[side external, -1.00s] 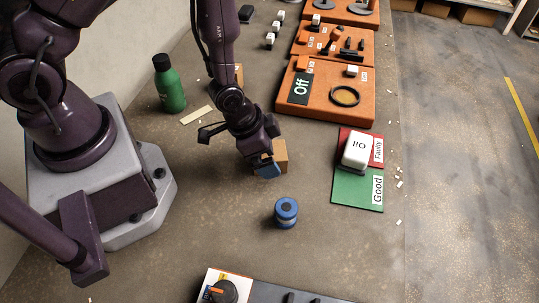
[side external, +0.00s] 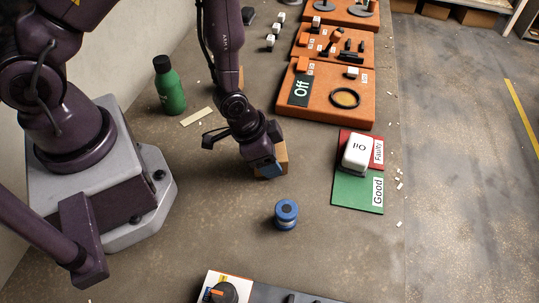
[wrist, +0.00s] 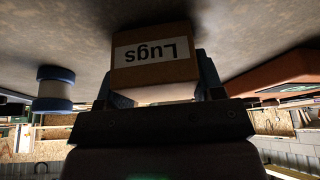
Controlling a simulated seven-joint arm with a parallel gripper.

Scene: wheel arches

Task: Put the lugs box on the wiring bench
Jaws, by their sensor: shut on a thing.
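The lugs box is a small brown cardboard box (side external: 283,158), mostly behind my gripper (side external: 268,168) in the side view. In the wrist view the lugs box (wrist: 155,52) shows a white label reading "Lugs", upside down. My gripper (wrist: 158,88) has a blue-tipped finger on each side of it and is shut on it. Whether the box touches the grey surface (side external: 220,230) under it I cannot tell. No label marks which surface is the wiring bench.
A blue spool (side external: 286,213) stands in front of the gripper. A red and green mat (side external: 358,195) with a white switch block (side external: 357,150) lies to the right. Orange boards (side external: 320,110) are behind. A green bottle (side external: 168,85) stands at left. Grey surface around the spool is clear.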

